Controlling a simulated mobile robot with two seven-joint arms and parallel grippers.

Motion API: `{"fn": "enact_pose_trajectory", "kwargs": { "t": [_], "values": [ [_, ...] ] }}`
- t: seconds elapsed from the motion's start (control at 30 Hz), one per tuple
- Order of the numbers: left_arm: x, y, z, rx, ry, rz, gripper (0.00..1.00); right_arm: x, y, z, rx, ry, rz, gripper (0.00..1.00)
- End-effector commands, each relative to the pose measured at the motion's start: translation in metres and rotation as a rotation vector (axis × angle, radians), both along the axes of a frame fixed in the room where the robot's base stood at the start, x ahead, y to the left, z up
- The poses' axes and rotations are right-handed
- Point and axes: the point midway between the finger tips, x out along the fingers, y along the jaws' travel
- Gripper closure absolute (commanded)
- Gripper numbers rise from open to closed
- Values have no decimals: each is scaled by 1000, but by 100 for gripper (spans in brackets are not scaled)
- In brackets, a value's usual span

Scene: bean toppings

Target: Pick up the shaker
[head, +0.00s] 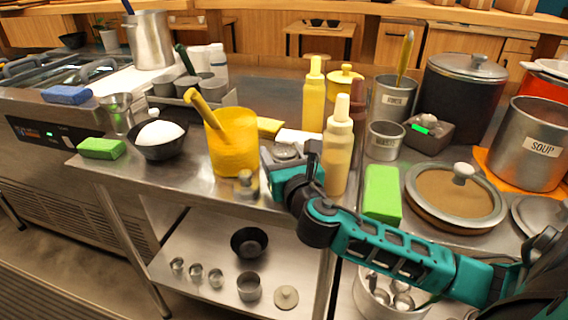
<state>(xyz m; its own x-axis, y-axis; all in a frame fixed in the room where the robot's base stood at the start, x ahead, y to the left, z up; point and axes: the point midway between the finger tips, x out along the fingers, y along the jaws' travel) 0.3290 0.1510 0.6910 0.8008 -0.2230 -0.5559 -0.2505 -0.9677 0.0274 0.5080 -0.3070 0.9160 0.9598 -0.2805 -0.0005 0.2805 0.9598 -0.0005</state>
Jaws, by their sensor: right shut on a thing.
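My right gripper (288,166) reaches in from the right over the front of the steel counter. It is shut on a small shaker with a grey metal top (286,151); the gripper hides most of its body. The shaker is between the yellow pot and the pale squeeze bottle. I cannot tell whether it touches the counter. A second small metal item (246,186) stands at the counter's front edge, left of the gripper. My left gripper is not in view.
A yellow pot (232,155) stands close left, and a pale squeeze bottle (338,155) close right. A black bowl with white contents (160,138) is farther left. A green block (382,193) and a lidded pan (440,212) lie right. The counter is crowded.

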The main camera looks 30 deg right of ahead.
Motion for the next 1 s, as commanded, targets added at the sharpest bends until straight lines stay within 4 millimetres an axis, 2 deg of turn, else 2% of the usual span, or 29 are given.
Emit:
{"fn": "enact_pose_trajectory", "kwargs": {
  "t": [0.17,0.37,0.57,0.8,1.0],
  "values": [
    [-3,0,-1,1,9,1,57,0,0,6,0,-2,0,52],
    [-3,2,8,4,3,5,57,0,0,30,0,-5,0,52],
    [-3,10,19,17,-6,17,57,0,0,72,-1,-7,1,52],
    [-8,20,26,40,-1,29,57,0,0,137,-2,-9,1,52],
    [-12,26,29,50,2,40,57,0,0,179,-1,-6,1,52]
  ]
}}
